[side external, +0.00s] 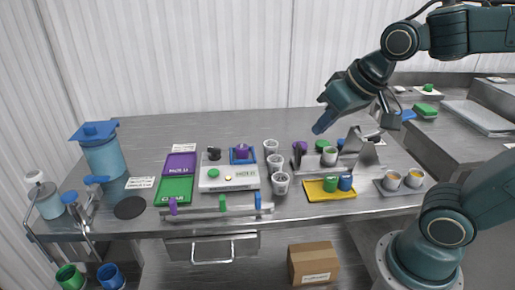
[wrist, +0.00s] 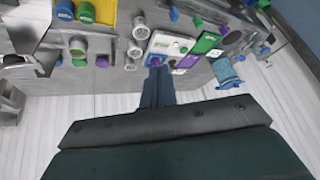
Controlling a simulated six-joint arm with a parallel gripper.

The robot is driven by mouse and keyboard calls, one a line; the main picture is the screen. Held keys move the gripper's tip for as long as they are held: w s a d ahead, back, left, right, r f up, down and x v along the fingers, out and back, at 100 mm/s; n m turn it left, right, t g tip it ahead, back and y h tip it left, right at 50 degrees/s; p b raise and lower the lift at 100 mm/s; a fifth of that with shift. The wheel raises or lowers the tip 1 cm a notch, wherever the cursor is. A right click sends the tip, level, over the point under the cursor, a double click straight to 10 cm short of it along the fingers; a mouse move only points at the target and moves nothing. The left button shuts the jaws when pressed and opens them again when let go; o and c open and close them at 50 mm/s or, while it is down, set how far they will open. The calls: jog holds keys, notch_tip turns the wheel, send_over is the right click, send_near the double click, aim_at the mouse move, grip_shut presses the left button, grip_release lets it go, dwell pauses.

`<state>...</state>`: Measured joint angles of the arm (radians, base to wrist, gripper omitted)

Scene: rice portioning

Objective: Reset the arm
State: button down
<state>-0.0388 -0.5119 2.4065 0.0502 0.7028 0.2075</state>
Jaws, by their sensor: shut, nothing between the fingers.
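My gripper (side external: 324,123) is in the air above the back right of the steel table (side external: 200,133), pointing down and to the left. Its blue fingers are together and hold nothing. They also show in the wrist view (wrist: 155,85), where they lie in front of the scale and cups. The gripper is apart from everything on the table. My arm reaches in from the right.
Below are clear cups (side external: 280,182), a white scale (side external: 228,178), a yellow tray (side external: 318,194) with green and blue cups, and a steel holder (side external: 362,150). Purple (side external: 180,163) and green mats (side external: 173,192) lie left. A tall blue container (side external: 100,155) stands far left. The table's back is clear.

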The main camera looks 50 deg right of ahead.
jog(key=s+n, duration=0.2)
jog(key=s, duration=0.5)
jog(key=shift+s+f+g, duration=0.3)
jog(key=shift+s+f, duration=0.05)
